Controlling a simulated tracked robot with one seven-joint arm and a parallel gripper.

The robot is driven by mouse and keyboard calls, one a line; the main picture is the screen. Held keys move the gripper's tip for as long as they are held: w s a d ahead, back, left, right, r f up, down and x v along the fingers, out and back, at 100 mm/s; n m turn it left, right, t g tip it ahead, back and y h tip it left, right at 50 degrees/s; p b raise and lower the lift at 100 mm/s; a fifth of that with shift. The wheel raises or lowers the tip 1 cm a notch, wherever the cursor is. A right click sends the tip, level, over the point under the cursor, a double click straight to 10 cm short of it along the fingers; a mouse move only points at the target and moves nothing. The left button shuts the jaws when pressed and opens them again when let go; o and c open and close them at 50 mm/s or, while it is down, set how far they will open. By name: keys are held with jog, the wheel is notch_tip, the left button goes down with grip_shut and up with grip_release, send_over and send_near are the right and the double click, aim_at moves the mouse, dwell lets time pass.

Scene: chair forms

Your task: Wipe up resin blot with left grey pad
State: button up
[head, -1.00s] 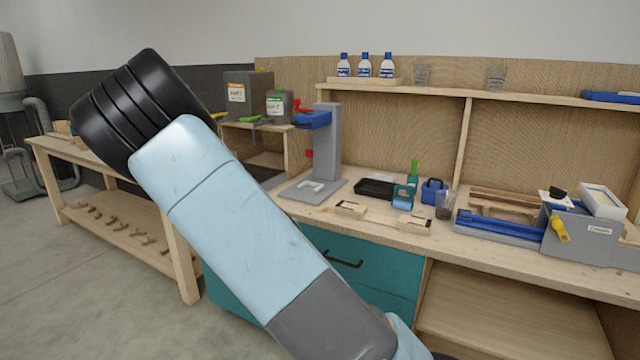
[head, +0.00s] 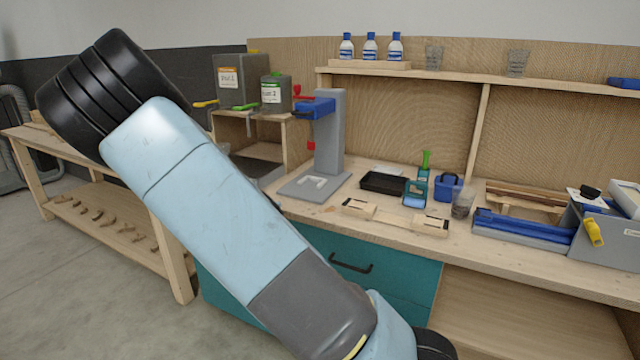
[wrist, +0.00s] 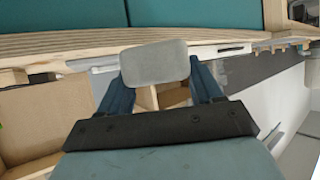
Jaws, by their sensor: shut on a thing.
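A grey pad (wrist: 154,62) with rounded corners sits between the two dark fingers of my gripper (wrist: 160,78) in the wrist view. The gripper is shut on it and holds it up, apart from the bench. In the head view my arm crosses the left and middle of the picture, and the gripper itself is out of sight. I cannot clearly make out a resin blot in either view. No second grey pad can be picked out with certainty.
The wooden workbench (head: 400,236) holds a grey press (head: 328,140), a black tray (head: 383,183), a blue caddy (head: 448,188), a cup (head: 463,204) and a blue-railed tool (head: 522,232). Bottles (head: 370,48) stand on the shelf. A low side bench (head: 110,205) is left.

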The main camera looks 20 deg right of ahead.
jog(key=shift+w+d+f, duration=0.1)
jog(key=shift+d, duration=0.5)
jog(key=shift+w+d+f, duration=0.15)
jog(key=shift+d+f, duration=0.3)
